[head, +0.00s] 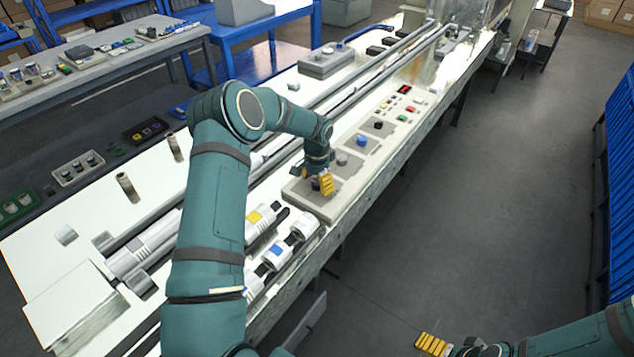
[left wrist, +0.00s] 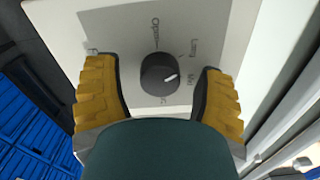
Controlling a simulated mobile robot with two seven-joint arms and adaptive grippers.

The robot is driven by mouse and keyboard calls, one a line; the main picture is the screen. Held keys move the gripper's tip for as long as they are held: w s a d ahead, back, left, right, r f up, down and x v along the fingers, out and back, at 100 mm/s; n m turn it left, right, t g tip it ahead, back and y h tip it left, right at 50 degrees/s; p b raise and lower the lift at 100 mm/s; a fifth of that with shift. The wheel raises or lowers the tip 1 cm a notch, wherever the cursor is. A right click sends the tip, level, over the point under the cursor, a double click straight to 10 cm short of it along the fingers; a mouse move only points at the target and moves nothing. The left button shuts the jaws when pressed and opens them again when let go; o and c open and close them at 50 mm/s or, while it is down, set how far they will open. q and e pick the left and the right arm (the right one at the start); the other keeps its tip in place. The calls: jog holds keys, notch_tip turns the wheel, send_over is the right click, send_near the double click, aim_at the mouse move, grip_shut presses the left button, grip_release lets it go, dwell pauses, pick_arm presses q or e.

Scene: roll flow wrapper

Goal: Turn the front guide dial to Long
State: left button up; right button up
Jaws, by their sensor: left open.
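The front guide dial (left wrist: 160,74) is a round dark knob with a white pointer line, on a pale plate (left wrist: 115,25). Printed around it are Open, Long, Med and a partly hidden label. The pointer faces right in the left wrist view, nearer Med than Long. My left gripper (head: 322,185) is open over the front plate (head: 309,202) on the machine. In the left wrist view its yellow fingers stand on either side of the dial, with visible gaps. My right gripper (head: 432,343) is low at the bottom right, away from the machine; its opening is unclear.
Behind the front plate are a grey knob (head: 342,158), a blue knob (head: 361,140) and a black knob (head: 378,125). Long rails (head: 375,75) run along the machine. The floor (head: 470,200) to the right is clear.

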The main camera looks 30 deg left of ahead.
aim_at(317, 181)
pick_arm(q)
notch_tip(317, 181, up, 12)
dwell(0.5)
jog(key=shift+f, duration=0.1)
